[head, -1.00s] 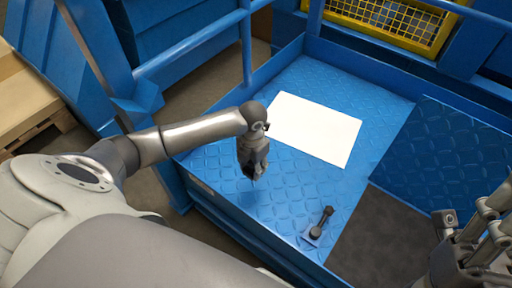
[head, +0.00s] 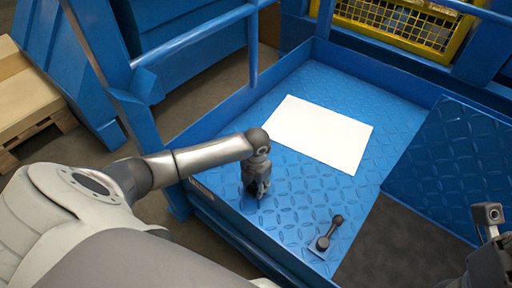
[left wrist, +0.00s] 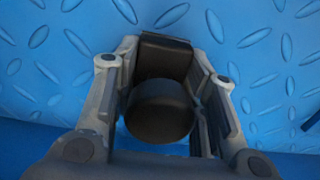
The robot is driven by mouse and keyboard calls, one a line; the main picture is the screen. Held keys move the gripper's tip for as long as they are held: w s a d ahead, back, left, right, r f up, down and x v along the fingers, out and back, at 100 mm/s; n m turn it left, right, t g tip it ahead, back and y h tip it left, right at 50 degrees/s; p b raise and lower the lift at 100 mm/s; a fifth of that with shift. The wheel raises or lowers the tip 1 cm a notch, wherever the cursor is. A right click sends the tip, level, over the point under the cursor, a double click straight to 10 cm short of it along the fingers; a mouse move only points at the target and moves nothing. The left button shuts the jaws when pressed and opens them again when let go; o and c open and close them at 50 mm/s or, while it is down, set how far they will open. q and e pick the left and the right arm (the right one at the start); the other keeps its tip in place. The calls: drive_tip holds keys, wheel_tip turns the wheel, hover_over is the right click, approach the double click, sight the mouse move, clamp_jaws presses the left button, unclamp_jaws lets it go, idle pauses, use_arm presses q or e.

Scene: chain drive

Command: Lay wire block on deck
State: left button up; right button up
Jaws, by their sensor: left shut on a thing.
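The wire block (left wrist: 160,110) shows in the left wrist view as a dark piece with a round near end, between the two fingers. My left gripper (head: 262,190) is shut on it, low over the blue patterned deck (head: 295,205), near the deck's left edge. Whether the block touches the deck cannot be told. In the head view the fingers mostly hide the block. My right gripper (head: 490,262) is only partly in view at the lower right edge, and its jaws are unclear.
A white sheet (head: 320,133) lies on the deck behind my left gripper. A small dark lever on a base (head: 327,235) stands to its right. A dark mat area (head: 390,250) and a raised blue plate (head: 450,165) lie farther right. Blue railings border the deck.

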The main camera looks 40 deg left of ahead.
use_arm(q)
drive_tip(key=shift+f, duration=0.1)
drive_tip(key=o, duration=0.9)
drive_tip(key=shift+f, duration=0.1)
